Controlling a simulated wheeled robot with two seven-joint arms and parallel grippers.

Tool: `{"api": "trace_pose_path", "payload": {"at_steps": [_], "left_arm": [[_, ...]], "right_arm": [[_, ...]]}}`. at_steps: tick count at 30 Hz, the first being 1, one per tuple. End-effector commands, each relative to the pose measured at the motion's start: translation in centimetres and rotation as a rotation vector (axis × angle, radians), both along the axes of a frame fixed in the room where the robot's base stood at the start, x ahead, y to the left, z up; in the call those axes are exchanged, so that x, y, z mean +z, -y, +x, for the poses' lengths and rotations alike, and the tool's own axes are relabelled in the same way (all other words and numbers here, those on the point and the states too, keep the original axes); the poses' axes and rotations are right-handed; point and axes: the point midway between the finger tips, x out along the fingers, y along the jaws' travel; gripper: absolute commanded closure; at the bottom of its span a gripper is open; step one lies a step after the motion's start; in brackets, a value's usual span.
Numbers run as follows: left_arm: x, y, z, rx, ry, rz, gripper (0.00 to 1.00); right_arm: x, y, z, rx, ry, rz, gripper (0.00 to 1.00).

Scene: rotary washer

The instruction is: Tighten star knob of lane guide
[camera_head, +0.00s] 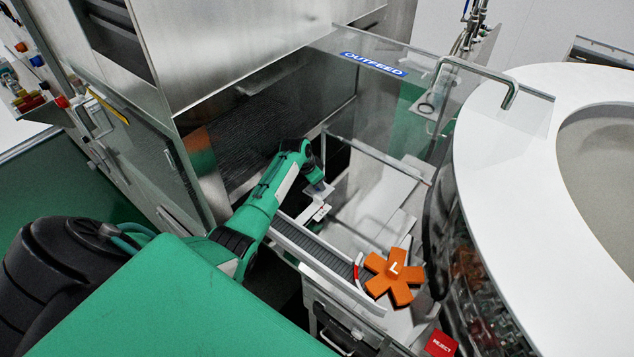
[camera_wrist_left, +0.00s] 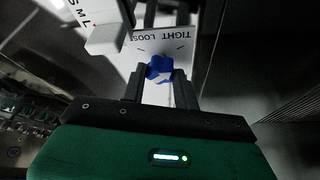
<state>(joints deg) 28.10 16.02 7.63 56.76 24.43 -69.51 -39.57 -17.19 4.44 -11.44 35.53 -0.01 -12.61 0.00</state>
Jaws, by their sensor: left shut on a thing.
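The blue star knob (camera_wrist_left: 158,68) sits between the two dark fingers of my left gripper (camera_wrist_left: 160,92) in the left wrist view. The gripper is shut on it. Behind the knob is a white plate (camera_wrist_left: 172,44) marked TIGHT and LOOSE with short tick lines; the knob's exact setting is hard to tell. In the head view my left gripper (camera_head: 320,190) reaches down over the outfeed lane, and the knob is too small or hidden to make out there. My right gripper is in neither view.
A clear guard panel (camera_head: 400,95) with an OUTFEED label and a metal handle (camera_head: 475,68) stands just right of my gripper. An orange star wheel marked L (camera_head: 393,275) lies near the conveyor's (camera_head: 310,248) end. A large white round table (camera_head: 530,170) fills the right.

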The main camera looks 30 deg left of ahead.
Motion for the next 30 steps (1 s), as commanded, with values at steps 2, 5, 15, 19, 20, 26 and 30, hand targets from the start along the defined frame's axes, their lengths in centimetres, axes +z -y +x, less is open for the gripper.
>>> {"api": "trace_pose_path", "payload": {"at_steps": [2, 5, 15, 19, 20, 26, 30], "left_arm": [[0.10, -0.02, 0.08, -0.001, 0.002, 0.000, 0.93], [0.12, -0.02, 0.08, -0.001, 0.002, 0.000, 0.93], [0.08, -0.01, 0.06, 0.000, 0.001, 0.000, 0.48], [0.05, -0.01, 0.04, 0.000, 0.001, 0.000, 0.48], [0.05, 0.00, 0.04, 0.000, 0.001, 0.000, 0.48], [0.12, 0.16, 0.02, 0.042, 0.001, -0.001, 0.48], [0.18, 0.34, 0.01, 0.148, 0.001, -0.003, 0.48]], "right_arm": [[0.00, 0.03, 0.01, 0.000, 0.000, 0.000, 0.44], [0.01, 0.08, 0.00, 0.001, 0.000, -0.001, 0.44], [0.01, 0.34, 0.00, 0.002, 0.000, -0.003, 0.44], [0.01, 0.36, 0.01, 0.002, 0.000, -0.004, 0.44], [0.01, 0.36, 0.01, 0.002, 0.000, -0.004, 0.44], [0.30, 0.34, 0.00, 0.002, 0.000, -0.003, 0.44], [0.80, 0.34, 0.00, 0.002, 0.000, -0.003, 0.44]]}}
